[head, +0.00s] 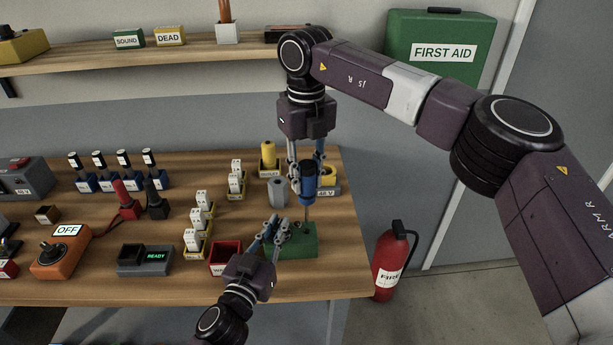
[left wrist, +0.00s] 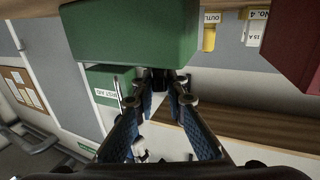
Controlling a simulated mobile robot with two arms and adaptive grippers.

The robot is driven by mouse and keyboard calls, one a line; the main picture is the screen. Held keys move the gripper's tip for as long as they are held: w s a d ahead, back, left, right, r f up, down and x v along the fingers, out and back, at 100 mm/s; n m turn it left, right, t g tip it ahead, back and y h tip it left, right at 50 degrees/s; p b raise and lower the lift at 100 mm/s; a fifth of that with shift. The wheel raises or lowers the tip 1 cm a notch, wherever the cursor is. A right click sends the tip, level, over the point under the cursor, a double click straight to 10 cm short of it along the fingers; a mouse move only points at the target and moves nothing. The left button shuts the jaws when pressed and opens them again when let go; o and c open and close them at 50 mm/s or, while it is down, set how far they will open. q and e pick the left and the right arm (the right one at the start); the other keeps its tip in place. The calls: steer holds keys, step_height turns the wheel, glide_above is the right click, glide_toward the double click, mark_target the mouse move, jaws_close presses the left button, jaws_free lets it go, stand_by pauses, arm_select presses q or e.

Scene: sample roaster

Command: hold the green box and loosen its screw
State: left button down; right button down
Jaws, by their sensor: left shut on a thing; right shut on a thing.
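The green box (head: 301,249) sits on the wooden table near its right front edge. My right gripper (head: 306,168) is shut on a blue-handled screwdriver (head: 308,190), held upright above the box. Its shaft points down to the top of the box. The screw itself is too small to make out, and whether the tip sits in it I cannot tell.
A red bin (head: 225,257) stands just left of the box. Behind are a grey hexagonal piece (head: 278,193) and yellow holders with white blocks (head: 196,219). A fire extinguisher (head: 391,262) stands off the table's right edge.

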steer(key=shift+f, duration=1.05)
